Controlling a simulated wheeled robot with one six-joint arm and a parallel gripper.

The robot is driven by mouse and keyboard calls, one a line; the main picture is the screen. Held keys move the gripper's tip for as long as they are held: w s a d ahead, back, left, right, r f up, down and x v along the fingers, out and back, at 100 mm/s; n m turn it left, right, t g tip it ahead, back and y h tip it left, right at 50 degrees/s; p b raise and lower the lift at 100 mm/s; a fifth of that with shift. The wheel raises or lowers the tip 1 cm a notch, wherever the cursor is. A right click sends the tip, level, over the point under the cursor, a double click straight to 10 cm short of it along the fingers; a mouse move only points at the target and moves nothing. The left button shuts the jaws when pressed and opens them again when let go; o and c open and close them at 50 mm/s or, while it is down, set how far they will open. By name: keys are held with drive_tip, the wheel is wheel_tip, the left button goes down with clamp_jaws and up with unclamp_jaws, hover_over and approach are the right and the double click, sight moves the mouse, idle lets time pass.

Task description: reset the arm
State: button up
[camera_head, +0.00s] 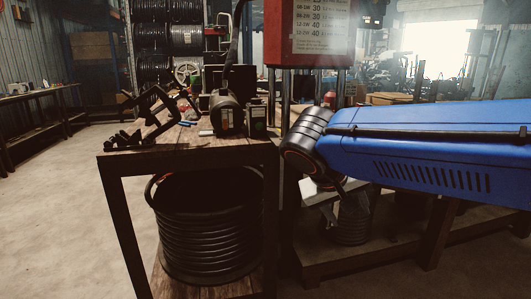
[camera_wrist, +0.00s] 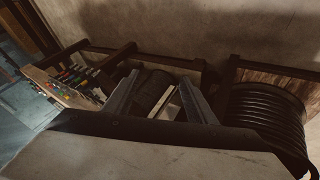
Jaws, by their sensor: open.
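My blue arm reaches in from the right in the camera_head view and ends in a black wrist joint in front of the crimper stand. My gripper (camera_wrist: 158,88) shows in the camera_wrist view as two grey fingers spread apart, with nothing gripped between them. Behind the gap are a dark rounded thing and a pale flat piece (camera_wrist: 165,101); I cannot tell whether the fingers touch them. In the camera_head view the gripper is mostly hidden behind the wrist. The red hose crimper (camera_head: 307,35) with its printed chart stands behind the arm.
A wooden-topped table (camera_head: 190,147) at left carries a dark motor-like unit (camera_head: 226,112) and a black rack (camera_head: 153,110). A large black hose coil (camera_head: 207,225) sits on its lower shelf. A bucket (camera_head: 350,220) stands below my wrist. Floor at far left is clear.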

drive_tip(key=s+d+f+y, duration=0.5)
drive_tip(key=s+d+f, duration=0.5)
drive_tip(key=s+f, duration=0.4)
drive_tip(key=shift+s+y, duration=0.3)
drive_tip(key=shift+s, duration=0.2)
drive_tip(key=shift+c, duration=0.2)
idle(0.6)
